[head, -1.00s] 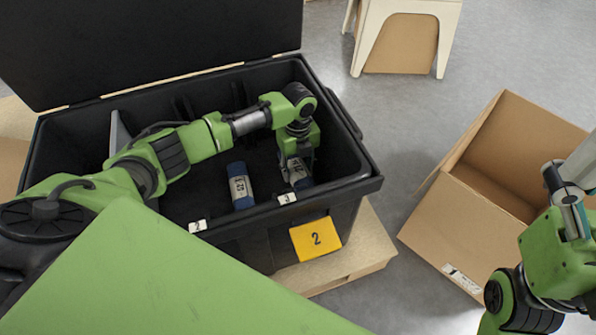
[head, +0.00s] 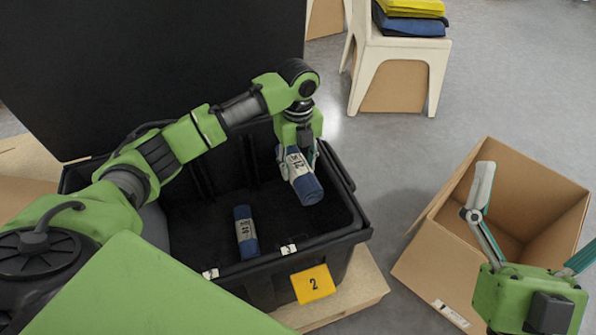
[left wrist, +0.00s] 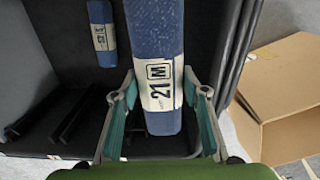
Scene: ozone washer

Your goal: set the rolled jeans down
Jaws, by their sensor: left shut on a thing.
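My left gripper (head: 298,152) is shut on rolled blue jeans (head: 308,188) with a white paper band. In the head view it holds them over the right part of the black bin (head: 345,236). The left wrist view shows the held roll (left wrist: 155,45) between the fingers, its band (left wrist: 160,87) reading "21 M". A second rolled pair of jeans (head: 246,232) lies on the bin floor to the left; it also shows in the left wrist view (left wrist: 102,35). My right gripper (head: 478,215) is in front of the cardboard box, its fingers spread and empty.
An open cardboard box (head: 440,262) stands on the floor to the right of the bin. The bin's raised lid (head: 150,70) stands behind it. A white stool (head: 400,60) bears folded yellow and blue cloth. Grey floor is clear between bin and stool.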

